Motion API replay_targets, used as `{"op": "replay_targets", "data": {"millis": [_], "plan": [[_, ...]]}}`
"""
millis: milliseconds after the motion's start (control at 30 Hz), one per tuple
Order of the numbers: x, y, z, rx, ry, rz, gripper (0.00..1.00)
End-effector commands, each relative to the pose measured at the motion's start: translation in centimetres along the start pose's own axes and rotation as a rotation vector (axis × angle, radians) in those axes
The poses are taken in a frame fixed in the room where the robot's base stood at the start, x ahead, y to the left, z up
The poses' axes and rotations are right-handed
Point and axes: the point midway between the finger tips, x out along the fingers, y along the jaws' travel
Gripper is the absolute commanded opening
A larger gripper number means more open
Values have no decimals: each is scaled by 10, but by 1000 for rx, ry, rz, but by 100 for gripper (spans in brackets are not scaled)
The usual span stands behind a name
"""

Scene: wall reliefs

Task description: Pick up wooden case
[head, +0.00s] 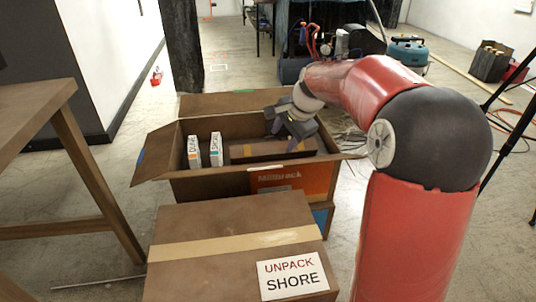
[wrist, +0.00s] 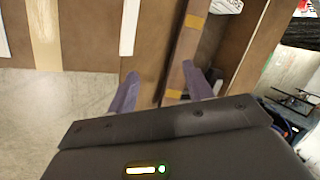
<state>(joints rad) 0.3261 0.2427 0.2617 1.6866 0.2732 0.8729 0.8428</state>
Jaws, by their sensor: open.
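The wooden case is a long brown box (head: 272,150) lying inside the open carton (head: 222,184) in the head view. It has yellowish patches near its ends. In the wrist view a narrow brown piece with two yellow patches, apparently the case (wrist: 184,55), runs between the lines of my two fingers. My gripper (head: 287,132) is over the carton, at the back of the case. In the wrist view my gripper (wrist: 163,88) has its fingers apart. I cannot tell whether the fingers touch the case. My gripper hides part of the case's back edge.
Two white boxes (head: 204,150) stand upright at the carton's left. A closed carton (head: 225,222) marked "UNPACK SHORE" stands in front. A wooden table (head: 50,120) is at left. Cables and tripod legs (head: 495,150) are at right. Floor shows between table and cartons.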

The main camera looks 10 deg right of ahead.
Motion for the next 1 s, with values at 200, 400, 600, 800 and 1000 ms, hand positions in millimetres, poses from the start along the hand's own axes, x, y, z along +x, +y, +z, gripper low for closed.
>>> {"op": "replay_targets", "data": {"millis": [200, 400, 600, 800, 1000], "plan": [[60, -28, -58, 324, -104, -52, 51], [81, -34, -76, 441, -142, -72, 51], [102, -36, -74, 448, -144, -72, 51], [121, -37, -72, 447, -145, -71, 51], [151, -39, -69, 445, -145, -71, 51]]}}
